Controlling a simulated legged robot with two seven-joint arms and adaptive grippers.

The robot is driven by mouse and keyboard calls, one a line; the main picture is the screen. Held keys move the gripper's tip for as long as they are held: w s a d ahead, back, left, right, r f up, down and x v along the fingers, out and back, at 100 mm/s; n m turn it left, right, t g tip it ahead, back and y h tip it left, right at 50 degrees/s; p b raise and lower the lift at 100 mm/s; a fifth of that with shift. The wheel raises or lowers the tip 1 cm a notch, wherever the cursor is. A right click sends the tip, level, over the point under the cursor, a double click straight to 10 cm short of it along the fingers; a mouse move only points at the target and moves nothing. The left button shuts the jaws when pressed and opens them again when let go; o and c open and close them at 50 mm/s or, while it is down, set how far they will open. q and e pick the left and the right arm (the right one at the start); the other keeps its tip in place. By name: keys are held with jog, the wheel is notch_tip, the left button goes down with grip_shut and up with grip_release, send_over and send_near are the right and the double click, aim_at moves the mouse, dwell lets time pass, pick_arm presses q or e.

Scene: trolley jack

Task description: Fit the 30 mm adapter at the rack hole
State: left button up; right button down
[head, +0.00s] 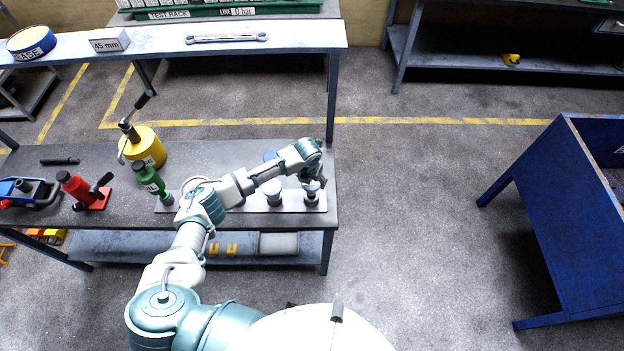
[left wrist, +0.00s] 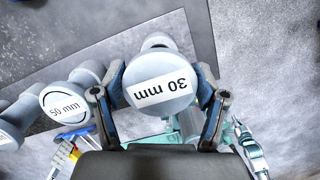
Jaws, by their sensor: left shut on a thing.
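The 30 mm adapter (left wrist: 160,86) is a grey, round-topped piece with its label facing the left wrist camera. My left gripper (left wrist: 161,78) is shut on it, with a finger on each side. In the head view my left gripper (head: 313,180) is over the right end of a flat grey plate (head: 291,206) on the workbench, with the adapter (head: 312,196) below it. I cannot tell whether the adapter's foot touches the plate. The 50 mm adapter (left wrist: 62,106) stands to the left in the wrist view. No rack hole is clearly visible. My right gripper is not in view.
The bench (head: 110,205) also carries a green bottle jack (head: 150,180), a yellow cylinder (head: 146,148), a red jack (head: 82,190) and a blue trolley jack (head: 28,192).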

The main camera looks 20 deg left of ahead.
pick_arm(q)
jog(key=shift+r+p, duration=0.15)
jog(key=shift+p, duration=0.65)
dwell(1.4)
jog(key=shift+f+b, duration=1.6)
jog(key=shift+f, duration=0.9)
jog(key=o, duration=1.2)
jog(key=shift+o, duration=0.6)
jog(key=shift+s, duration=0.1)
jog(key=shift+f, duration=0.1)
jog(key=r, duration=0.4)
jog(key=s+r, duration=0.1)
jog(key=r, duration=0.3)
jog(key=s+r, duration=0.1)
jog(key=r, duration=0.3)
jog(key=shift+a, duration=0.1)
jog(key=shift+w, duration=0.1)
